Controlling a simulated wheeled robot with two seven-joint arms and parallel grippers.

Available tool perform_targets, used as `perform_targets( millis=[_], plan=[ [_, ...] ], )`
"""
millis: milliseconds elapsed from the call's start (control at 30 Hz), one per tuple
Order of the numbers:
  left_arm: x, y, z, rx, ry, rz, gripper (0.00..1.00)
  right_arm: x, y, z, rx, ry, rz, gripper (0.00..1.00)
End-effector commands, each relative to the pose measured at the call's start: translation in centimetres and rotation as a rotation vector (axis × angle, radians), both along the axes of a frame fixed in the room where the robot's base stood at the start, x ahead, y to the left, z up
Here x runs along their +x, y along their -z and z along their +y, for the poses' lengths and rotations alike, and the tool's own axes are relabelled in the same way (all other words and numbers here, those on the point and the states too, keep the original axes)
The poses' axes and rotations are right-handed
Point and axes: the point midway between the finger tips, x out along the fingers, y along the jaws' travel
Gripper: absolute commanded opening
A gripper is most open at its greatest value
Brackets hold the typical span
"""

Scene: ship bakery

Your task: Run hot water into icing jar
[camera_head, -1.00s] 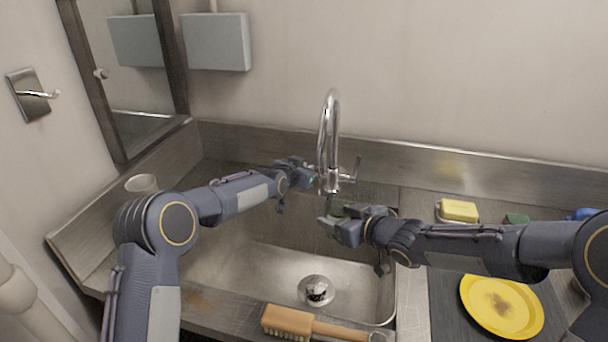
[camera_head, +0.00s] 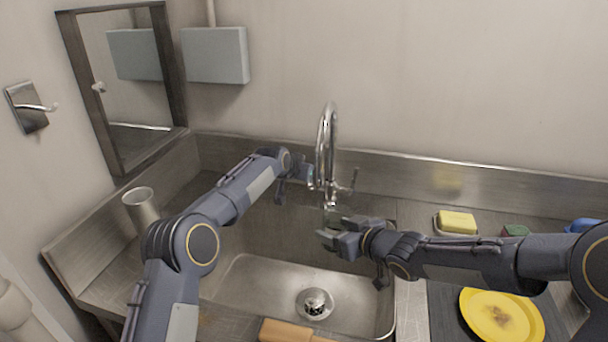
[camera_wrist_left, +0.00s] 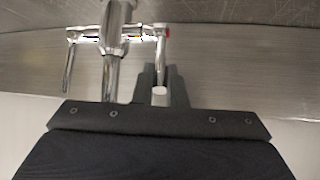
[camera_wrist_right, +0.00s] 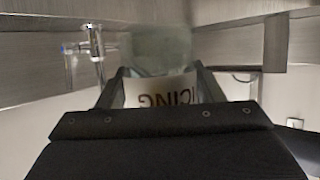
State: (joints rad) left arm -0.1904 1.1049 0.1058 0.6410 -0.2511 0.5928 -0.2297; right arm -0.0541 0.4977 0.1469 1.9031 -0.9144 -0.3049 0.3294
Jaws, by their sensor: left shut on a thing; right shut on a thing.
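The chrome tap (camera_head: 327,140) stands behind the sink, its spout curving over the basin. My left gripper (camera_head: 306,178) is at the tap's left side. The left wrist view shows its fingers (camera_wrist_left: 160,88) shut around a chrome lever (camera_wrist_left: 163,52) with a red mark; the other lever (camera_wrist_left: 69,65) is free. My right gripper (camera_head: 338,236) is below the spout, above the sink. In the right wrist view its fingers (camera_wrist_right: 160,85) are shut on the translucent icing jar (camera_wrist_right: 158,50), whose label reads ICING. In the head view the hand mostly hides the jar. I cannot make out any water.
The steel sink (camera_head: 255,275) has a drain (camera_head: 315,304). A metal cup (camera_head: 141,208) stands at the left. A brush (camera_head: 285,332) lies at the front edge. A yellow sponge (camera_head: 457,222) and a yellow plate (camera_head: 502,316) are at the right, near my right arm.

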Motion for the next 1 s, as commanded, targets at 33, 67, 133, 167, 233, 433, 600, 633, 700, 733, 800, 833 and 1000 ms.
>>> perform_targets(
  millis=[33,67,133,167,233,433,600,633,700,733,800,833,1000],
  plan=[
    [0.1,-0.2,0.0,-0.001,-0.001,-0.004,0.0,0.0,-0.1,0.0,0.001,0.0,-0.002,0.34],
    [0.0,-0.1,0.0,-0.001,-0.001,-0.004,0.13,0.0,-0.1,0.0,0.001,0.0,-0.002,0.34],
    [0.0,-0.1,0.0,-0.001,-0.001,-0.004,0.22,0.0,-0.1,0.0,0.001,0.0,-0.002,0.34],
    [0.0,-0.1,0.0,-0.001,-0.001,-0.004,0.26,0.0,-0.1,0.0,0.001,0.0,-0.002,0.34],
    [0.0,-0.1,0.0,-0.001,0.0,-0.003,0.33,0.0,-0.1,0.0,0.001,0.0,-0.002,0.34],
    [0.0,-0.1,0.0,-0.001,0.0,-0.002,0.33,0.0,-0.1,0.0,0.001,0.0,-0.002,0.34],
    [-0.4,-0.6,0.2,-0.001,0.0,-0.002,0.33,0.0,-0.1,0.0,0.001,0.0,-0.002,0.34],
    [-0.6,-0.7,0.3,0.0,0.001,-0.002,0.33,0.0,-0.1,0.0,0.001,0.0,-0.002,0.34],
    [-1.3,-1.4,0.6,-0.001,0.001,-0.003,0.33,0.0,-0.1,0.0,0.001,0.0,-0.002,0.34],
    [-1.6,-1.7,0.8,-0.001,0.0,-0.003,0.33,0.0,-0.1,0.0,0.001,0.0,-0.002,0.34],
    [-2.6,-2.5,1.3,-0.001,-0.001,-0.003,0.33,0.0,-0.1,0.0,0.001,0.0,-0.002,0.34],
    [-3.1,-3.0,1.5,-0.001,-0.001,-0.004,0.33,0.0,-0.1,0.0,0.001,0.0,-0.002,0.34],
    [-5.8,-5.2,2.7,0.0,0.0,-0.004,0.33,0.0,-0.1,0.0,0.001,0.0,-0.002,0.34]
  ],
)
